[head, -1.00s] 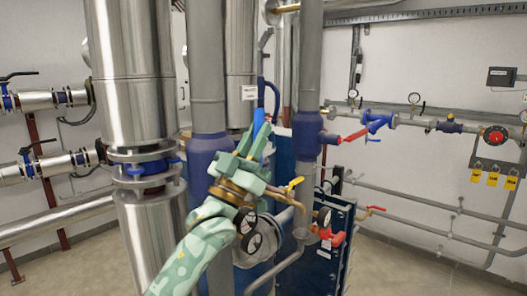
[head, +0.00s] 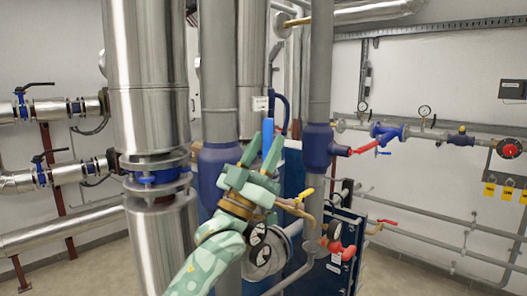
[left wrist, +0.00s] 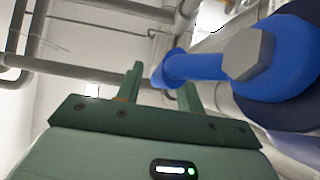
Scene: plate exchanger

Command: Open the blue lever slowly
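The blue lever (head: 267,134) stands nearly upright in the middle of the head view, in front of the pipes. My left gripper (head: 265,155) is at its lower part, with the fingers around or just in front of it. In the left wrist view the blue lever (left wrist: 205,67) runs from a large grey hex bolt on the right to a rounded end near the fingertips. The two green fingers of my left gripper (left wrist: 160,85) stand apart there. The lever's end is by the right finger; I cannot tell whether they touch. My right gripper is not in view.
A large silver pipe (head: 148,80) stands left of my arm. Yellow-handled (head: 307,193) and red-handled (head: 365,147) valves are on the right, with gauges and blue exchanger plates below. Wall pipes run at far left and right.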

